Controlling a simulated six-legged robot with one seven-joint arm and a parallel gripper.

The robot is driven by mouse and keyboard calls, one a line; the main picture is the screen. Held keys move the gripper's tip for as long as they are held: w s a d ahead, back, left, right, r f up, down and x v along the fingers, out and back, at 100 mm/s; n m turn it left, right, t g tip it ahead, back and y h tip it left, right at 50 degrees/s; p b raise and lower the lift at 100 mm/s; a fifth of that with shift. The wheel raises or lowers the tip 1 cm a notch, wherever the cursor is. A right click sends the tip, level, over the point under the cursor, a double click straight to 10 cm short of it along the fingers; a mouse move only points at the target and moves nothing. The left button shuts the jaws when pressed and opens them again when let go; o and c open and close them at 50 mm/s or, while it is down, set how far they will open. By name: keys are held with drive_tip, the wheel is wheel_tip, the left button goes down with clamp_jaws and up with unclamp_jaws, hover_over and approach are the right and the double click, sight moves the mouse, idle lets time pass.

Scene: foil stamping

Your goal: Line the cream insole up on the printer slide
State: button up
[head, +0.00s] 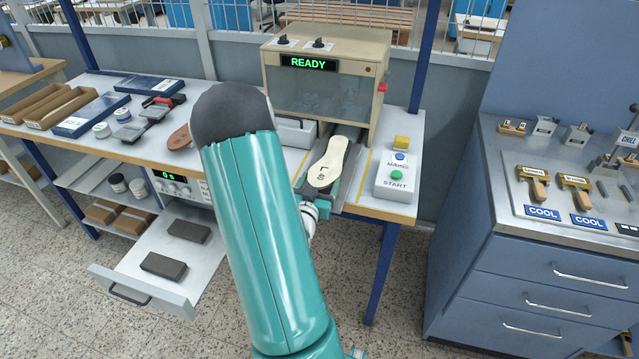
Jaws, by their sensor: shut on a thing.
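The cream insole (328,164) lies lengthwise over the grey printer slide (346,188), its near end toward me and its far end toward the machine's opening. It looks slightly tilted against the slide's long edges, and a small dark mark shows on it. My gripper (318,200) is at the near end of the insole, shut on it. The fingertips are small and partly hidden, so the exact hold is unclear. I cannot tell whether the insole rests flat on the slide. The printer (325,84) stands behind with a green READY display.
A control box (397,177) with a green START button and a blue button stands right of the slide. A brown insole (180,137), jars and trays are on the bench at left. An open drawer (160,262) juts out below. A blue cabinet (540,270) stands at right.

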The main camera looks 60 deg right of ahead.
idle(0.6)
drive_tip(key=o, duration=1.1)
drive_tip(key=shift+a, duration=0.1)
